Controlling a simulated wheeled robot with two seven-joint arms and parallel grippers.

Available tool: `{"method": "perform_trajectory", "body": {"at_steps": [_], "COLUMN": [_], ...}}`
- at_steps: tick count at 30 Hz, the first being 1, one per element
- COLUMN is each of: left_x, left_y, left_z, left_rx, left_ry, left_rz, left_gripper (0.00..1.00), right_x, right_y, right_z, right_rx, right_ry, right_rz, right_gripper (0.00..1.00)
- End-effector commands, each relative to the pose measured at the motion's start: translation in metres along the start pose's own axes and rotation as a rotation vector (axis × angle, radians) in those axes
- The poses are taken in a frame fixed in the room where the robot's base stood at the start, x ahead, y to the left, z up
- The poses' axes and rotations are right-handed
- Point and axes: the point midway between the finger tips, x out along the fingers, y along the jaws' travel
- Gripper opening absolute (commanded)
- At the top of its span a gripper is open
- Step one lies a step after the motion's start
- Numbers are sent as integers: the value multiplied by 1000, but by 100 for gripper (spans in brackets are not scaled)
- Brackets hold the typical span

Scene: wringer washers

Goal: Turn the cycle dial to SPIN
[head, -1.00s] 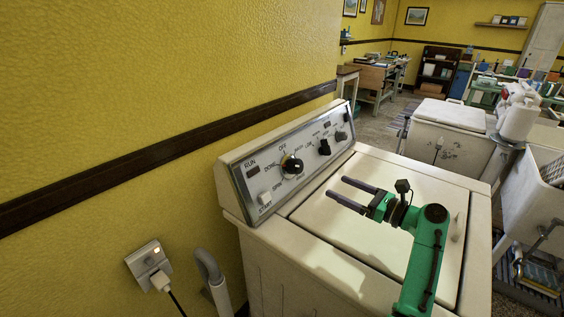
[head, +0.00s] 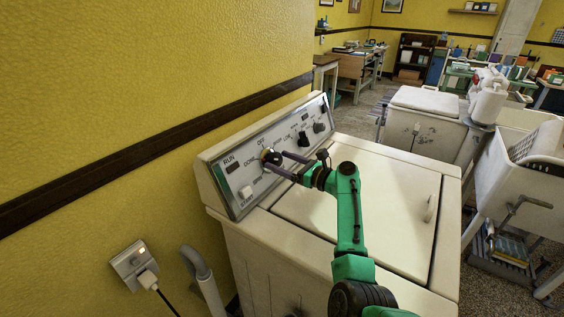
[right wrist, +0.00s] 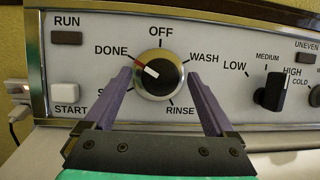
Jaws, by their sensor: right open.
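The cycle dial (head: 268,155) is a black knob with a silver rim on the washer's sloped control panel (head: 232,201). In the right wrist view the dial (right wrist: 158,74) has a white and red mark aimed up and left, toward DONE. OFF is above it, WASH and RINSE are at right. The SPIN label at lower left is mostly hidden by a finger, with only its S showing. My right gripper (head: 277,160) is open, its two purple-grey fingers on either side of the dial. I cannot tell whether they touch it. My left gripper is not in view.
The washer's closed lid (head: 385,205) lies below my right arm. A yellow wall (head: 120,80) is close at left. More washers stand at right.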

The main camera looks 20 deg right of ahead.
Motion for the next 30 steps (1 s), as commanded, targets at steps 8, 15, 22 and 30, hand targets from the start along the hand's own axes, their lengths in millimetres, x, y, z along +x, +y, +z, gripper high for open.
{"method": "perform_trajectory", "body": {"at_steps": [8,15,22,30], "left_x": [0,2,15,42], "left_y": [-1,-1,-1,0], "left_z": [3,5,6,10], "left_rx": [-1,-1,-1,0], "left_ry": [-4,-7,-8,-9], "left_rz": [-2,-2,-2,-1], "left_gripper": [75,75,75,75], "right_x": [0,-1,-1,-1], "right_y": [0,0,-2,-3], "right_z": [0,-1,-4,-6], "right_rx": [1,-11,-85,-273], "right_ry": [0,-1,-3,-12], "right_rz": [0,6,36,113], "right_gripper": [5,4,4,4]}}
